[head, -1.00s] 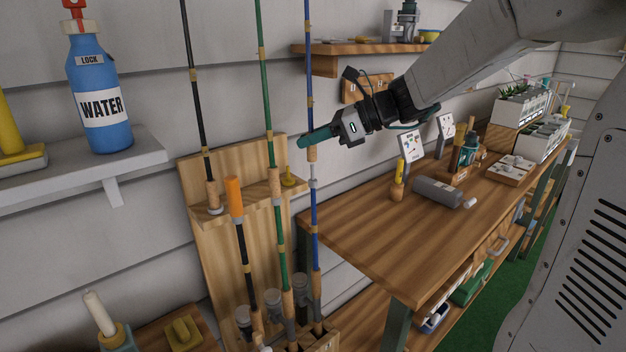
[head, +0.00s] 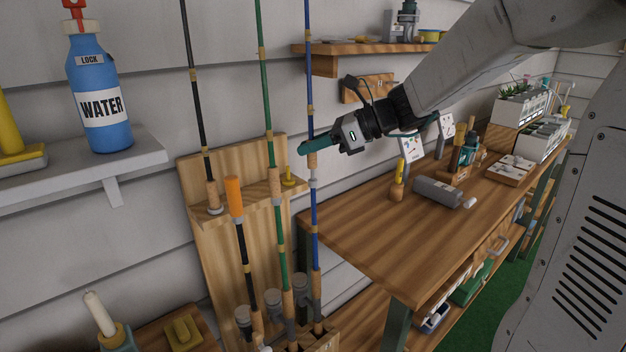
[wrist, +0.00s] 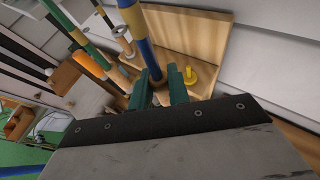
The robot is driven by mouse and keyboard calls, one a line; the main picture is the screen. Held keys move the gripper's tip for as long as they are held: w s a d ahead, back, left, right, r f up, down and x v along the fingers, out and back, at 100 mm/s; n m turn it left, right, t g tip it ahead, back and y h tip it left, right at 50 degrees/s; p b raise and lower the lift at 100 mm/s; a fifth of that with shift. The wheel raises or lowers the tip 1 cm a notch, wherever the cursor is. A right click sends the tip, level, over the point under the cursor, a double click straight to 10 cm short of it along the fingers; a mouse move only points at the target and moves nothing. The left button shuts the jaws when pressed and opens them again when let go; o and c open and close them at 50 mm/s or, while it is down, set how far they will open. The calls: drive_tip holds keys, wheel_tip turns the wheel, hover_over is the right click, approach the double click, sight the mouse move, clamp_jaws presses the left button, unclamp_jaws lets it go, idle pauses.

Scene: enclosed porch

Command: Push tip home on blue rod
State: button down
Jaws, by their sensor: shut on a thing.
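The blue rod (head: 309,85) stands upright in front of the wooden rack board (head: 188,175). Its lower part (head: 315,235) runs down to the rack's base. My gripper (head: 303,148) reaches in from the right, its green fingers at the rod just above a cork band and a pale joint. In the wrist view the green fingers (wrist: 158,84) are on either side of the blue shaft (wrist: 143,45) and shut on it. The fingers hide part of the rod, and I cannot tell whether a gap is left at the joint.
A green rod (head: 264,80) and a black rod (head: 196,90) stand close on the left, with an orange-tipped rod (head: 234,199). A yellow peg (head: 288,177) is on the rack's ledge. The workbench (head: 370,225) with a grey cylinder (head: 436,191) is to the right.

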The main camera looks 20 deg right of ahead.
drive_tip(key=shift+s+f, duration=0.1)
drive_tip(key=shift+f, duration=1.3)
idle(0.4)
drive_tip(key=c, duration=0.6)
unclamp_jaws()
drive_tip(key=shift+d+r, duration=0.1)
drive_tip(key=shift+s+d+r, duration=0.4)
drive_tip(key=shift+d+r, duration=0.25)
drive_tip(key=shift+s+d+r, duration=0.35)
drive_tip(key=shift+d+r, duration=0.25)
drive_tip(key=shift+r, duration=0.05)
drive_tip(key=shift+s+d+r, duration=0.4)
drive_tip(key=shift+d+r, duration=0.25)
drive_tip(key=shift+d, duration=0.1)
